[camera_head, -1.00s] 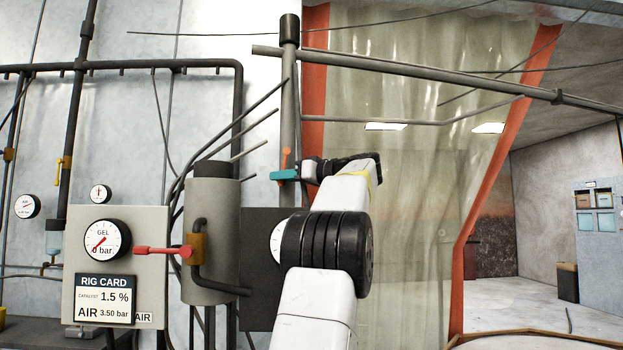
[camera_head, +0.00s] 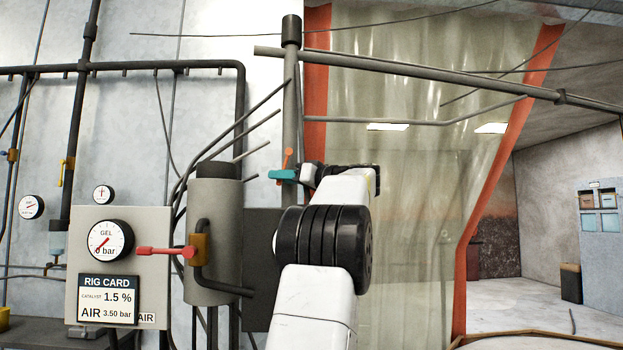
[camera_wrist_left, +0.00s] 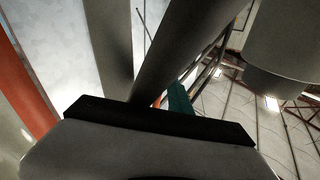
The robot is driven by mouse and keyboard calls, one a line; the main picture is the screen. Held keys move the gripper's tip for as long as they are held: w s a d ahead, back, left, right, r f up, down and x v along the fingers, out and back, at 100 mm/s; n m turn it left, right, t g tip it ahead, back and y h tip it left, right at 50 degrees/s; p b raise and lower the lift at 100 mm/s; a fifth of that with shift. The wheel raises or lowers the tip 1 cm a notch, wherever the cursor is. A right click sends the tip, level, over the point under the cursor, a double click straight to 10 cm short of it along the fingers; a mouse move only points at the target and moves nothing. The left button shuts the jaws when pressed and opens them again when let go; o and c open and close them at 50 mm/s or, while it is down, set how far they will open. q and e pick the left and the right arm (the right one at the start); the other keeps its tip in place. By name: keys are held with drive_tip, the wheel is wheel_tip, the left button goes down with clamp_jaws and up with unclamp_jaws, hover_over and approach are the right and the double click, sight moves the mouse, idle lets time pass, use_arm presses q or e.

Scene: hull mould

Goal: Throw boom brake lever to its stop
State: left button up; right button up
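The orange boom brake lever (camera_head: 287,157) stands nearly upright against the grey upright post (camera_head: 290,100), below the boom. My left gripper (camera_head: 281,175), with teal fingers, is at the lever's lower part, in front of the post. The fingers point left and overlap the lever's foot in the picture; I cannot tell whether they touch it. In the left wrist view a teal finger (camera_wrist_left: 180,100) shows beyond the dark palm edge, beside the large grey post. The spacing of the fingers is hidden. My right gripper is not in view.
A grey boom (camera_head: 430,75) runs right from the post. Left stand a grey canister (camera_head: 213,230) with a red-handled valve (camera_head: 165,251) and a gauge panel (camera_head: 72,240). Thin hoses pass near the post. A translucent curtain (camera_head: 410,190) hangs behind my arm.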

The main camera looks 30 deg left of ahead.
use_arm(q)
drive_tip(key=d, duration=0.7)
drive_tip(key=shift+s+d+f, duration=0.35)
drive_tip(key=shift+d+f, duration=0.05)
drive_tip(key=shift+c, duration=0.2)
